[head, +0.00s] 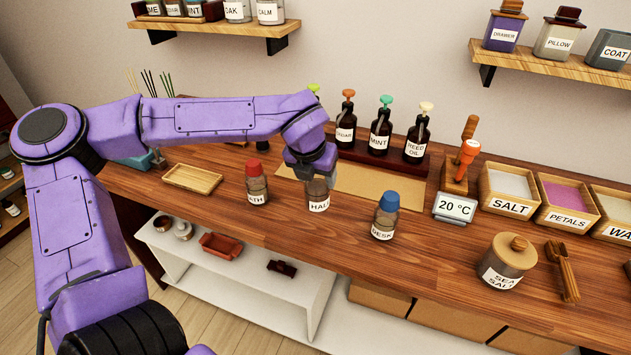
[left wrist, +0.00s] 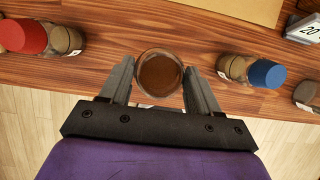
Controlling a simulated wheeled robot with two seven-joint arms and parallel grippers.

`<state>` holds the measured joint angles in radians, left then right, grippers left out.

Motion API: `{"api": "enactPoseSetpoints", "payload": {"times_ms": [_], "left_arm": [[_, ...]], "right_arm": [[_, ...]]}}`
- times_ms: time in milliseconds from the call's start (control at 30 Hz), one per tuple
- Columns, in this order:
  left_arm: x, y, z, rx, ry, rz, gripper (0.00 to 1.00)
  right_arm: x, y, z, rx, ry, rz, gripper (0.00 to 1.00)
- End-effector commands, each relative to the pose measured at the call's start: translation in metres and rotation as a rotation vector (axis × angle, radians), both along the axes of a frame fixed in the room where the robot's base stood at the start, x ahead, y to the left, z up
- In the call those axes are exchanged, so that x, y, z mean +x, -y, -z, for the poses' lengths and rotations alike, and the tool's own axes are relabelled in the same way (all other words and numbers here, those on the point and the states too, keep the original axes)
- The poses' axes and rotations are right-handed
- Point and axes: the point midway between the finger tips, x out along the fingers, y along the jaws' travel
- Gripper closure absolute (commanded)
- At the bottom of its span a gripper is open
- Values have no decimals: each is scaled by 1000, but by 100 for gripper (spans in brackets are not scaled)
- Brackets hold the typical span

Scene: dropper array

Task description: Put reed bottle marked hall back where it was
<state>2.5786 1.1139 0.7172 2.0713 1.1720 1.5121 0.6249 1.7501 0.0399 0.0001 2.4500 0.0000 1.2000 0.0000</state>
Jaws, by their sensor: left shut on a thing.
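The reed bottle marked HALL (head: 318,196) stands between the BATH-side bottle and the DESK bottle on the wooden counter, its label facing front. My left gripper (head: 314,176) is shut on it from above. In the left wrist view the bottle's round brown top (left wrist: 160,74) sits between the two fingers of the left gripper (left wrist: 160,85). I cannot tell whether its base touches the counter. A red-capped bottle (head: 256,183) with a label ending in "ATH" stands to its left. A blue-capped bottle marked DESK (head: 385,216) stands to its right. My right gripper is not in view.
A tan mat (head: 372,187) lies behind the bottles. Dropper bottles (head: 380,132) stand in a dark rack behind it. A wooden tray (head: 192,179) is at the left, a 20 °C display (head: 454,208) and a sea salt jar (head: 508,262) at the right.

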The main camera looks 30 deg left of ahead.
Motion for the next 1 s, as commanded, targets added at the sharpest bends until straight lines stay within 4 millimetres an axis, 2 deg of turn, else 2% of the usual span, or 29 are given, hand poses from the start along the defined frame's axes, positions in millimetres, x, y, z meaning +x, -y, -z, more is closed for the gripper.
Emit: {"api": "enactPoseSetpoints", "payload": {"times_ms": [267, 400, 800, 833, 900, 1000], "left_arm": [[17, -14, 30, 0, -2, 2, 100], [17, -13, 52, 0, 0, 3, 100], [17, -13, 60, -1, 2, 3, 100], [17, -13, 61, 0, 1, 2, 35], [17, -13, 60, 0, 1, 2, 13], [17, -13, 59, 0, 1, 2, 13]], "right_arm": [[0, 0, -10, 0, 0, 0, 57], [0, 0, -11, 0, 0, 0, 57], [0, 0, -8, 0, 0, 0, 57], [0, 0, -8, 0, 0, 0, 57], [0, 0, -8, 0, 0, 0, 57], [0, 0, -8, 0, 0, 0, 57]]}}
